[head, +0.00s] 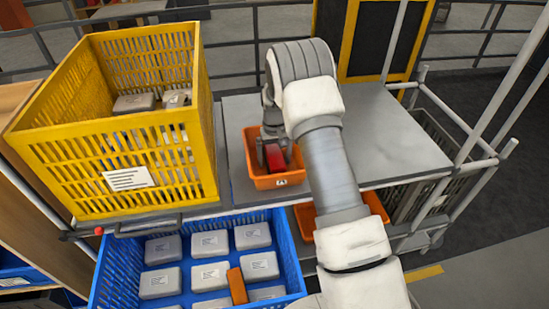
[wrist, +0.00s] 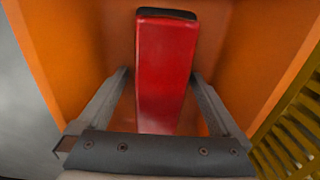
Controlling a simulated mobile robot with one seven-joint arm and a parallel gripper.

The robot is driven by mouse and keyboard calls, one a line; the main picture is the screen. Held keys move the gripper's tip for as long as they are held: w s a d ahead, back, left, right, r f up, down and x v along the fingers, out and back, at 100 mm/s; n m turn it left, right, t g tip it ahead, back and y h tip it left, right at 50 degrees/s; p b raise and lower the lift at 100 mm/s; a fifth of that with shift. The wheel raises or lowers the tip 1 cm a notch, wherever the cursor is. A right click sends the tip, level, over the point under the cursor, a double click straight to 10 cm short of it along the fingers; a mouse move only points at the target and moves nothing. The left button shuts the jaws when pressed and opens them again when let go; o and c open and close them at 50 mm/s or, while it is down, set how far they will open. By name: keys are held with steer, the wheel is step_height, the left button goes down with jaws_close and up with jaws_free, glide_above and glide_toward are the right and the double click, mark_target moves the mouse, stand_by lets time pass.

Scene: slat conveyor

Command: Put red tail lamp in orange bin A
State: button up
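The red tail lamp (wrist: 165,70) is a long red block with a dark end, inside an orange bin (head: 277,183) on the grey shelf. In the head view the lamp (head: 275,158) shows just inside the bin's front part. My gripper (wrist: 159,72) reaches down into the bin, one finger on each side of the lamp. A narrow gap shows between the left finger and the lamp; the right finger is very close to it. The fingers look open. The lamp's lower end is hidden behind the gripper body, and the bin's label is too small to read surely.
A tall yellow crate (head: 95,150) stands left of the bin. A blue crate (head: 283,250) with several grey boxes and an orange piece (head: 237,286) is below in front. Another orange bin (head: 376,206) sits lower, partly behind my arm. The grey shelf (head: 395,140) is clear on the right.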

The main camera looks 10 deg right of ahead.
step_height(320, 180, up, 12)
steer(key=shift+r, duration=0.1)
step_height(320, 180, up, 9)
steer(key=t, duration=0.1)
glide_above(275, 153)
steer(key=s, duration=0.5)
steer(key=s+r+t, duration=0.2)
steer(key=s+r, duration=0.7)
steer(key=s+r+t, duration=0.2)
steer(key=s, duration=1.9)
steer(key=shift+s+t, duration=0.15)
steer(key=shift+t, duration=0.15)
steer(key=shift+s+r, duration=0.1)
